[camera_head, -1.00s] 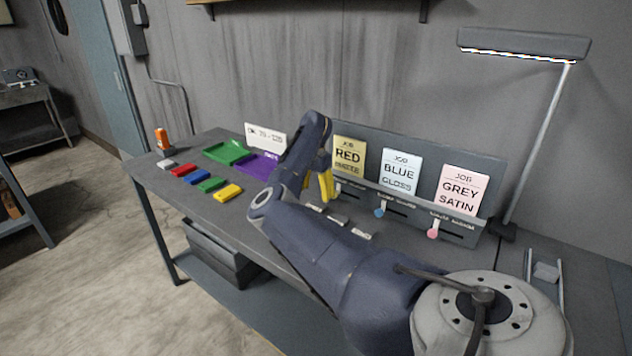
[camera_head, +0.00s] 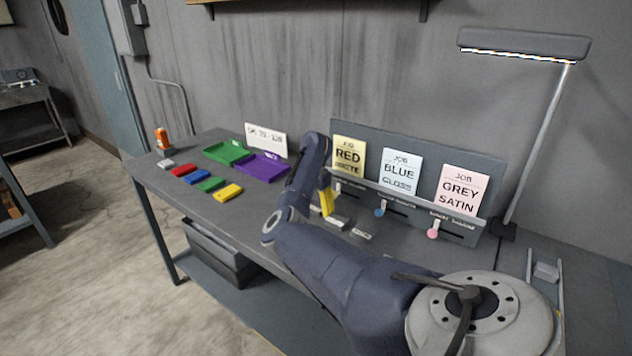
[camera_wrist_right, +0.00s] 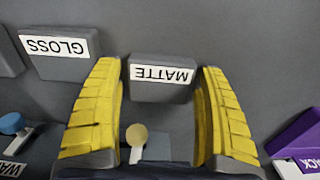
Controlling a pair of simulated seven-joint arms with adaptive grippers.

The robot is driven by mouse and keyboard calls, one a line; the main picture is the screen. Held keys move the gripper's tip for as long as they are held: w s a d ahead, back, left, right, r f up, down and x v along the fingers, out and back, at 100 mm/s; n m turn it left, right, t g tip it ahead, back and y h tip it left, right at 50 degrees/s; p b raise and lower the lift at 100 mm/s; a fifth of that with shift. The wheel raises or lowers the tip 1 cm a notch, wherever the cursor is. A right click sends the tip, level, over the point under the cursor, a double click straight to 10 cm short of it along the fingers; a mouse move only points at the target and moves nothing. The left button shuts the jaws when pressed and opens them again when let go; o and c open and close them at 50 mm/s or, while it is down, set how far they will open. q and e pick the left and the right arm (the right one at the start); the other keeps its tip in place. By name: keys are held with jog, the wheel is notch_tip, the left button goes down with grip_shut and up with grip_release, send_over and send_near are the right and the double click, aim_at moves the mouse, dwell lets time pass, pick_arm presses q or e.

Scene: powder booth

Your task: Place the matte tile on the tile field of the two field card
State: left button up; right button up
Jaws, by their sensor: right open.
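The matte tile (camera_wrist_right: 161,80), a grey block with a white label reading MATTE upside down, lies on the table between the yellow fingertips of my right gripper (camera_wrist_right: 160,75) in the right wrist view. The fingers stand apart on both sides of it; whether they are down at its height I cannot tell. In the head view my right gripper (camera_head: 326,202) mostly hides that tile. Upright job cards stand on the rack: yellow RED MATTE (camera_head: 347,155), pale blue BLUE GLOSS (camera_head: 400,172), pink GREY SATIN (camera_head: 463,189). I cannot tell which is the two field card. My left gripper is out of view.
The gloss tile (camera_wrist_right: 60,52) lies beside the matte one, with another tile (camera_head: 361,234) farther right. The rack (camera_head: 480,232) has a beige knob (camera_wrist_right: 137,135), a blue knob (camera_head: 380,212) and a pink one. Green (camera_head: 226,152) and purple (camera_head: 262,167) trays and several coloured blocks lie left.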

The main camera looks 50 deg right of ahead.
jog(key=c, duration=1)
jog(key=shift+o, duration=0.2)
jog(key=shift+r, duration=0.1)
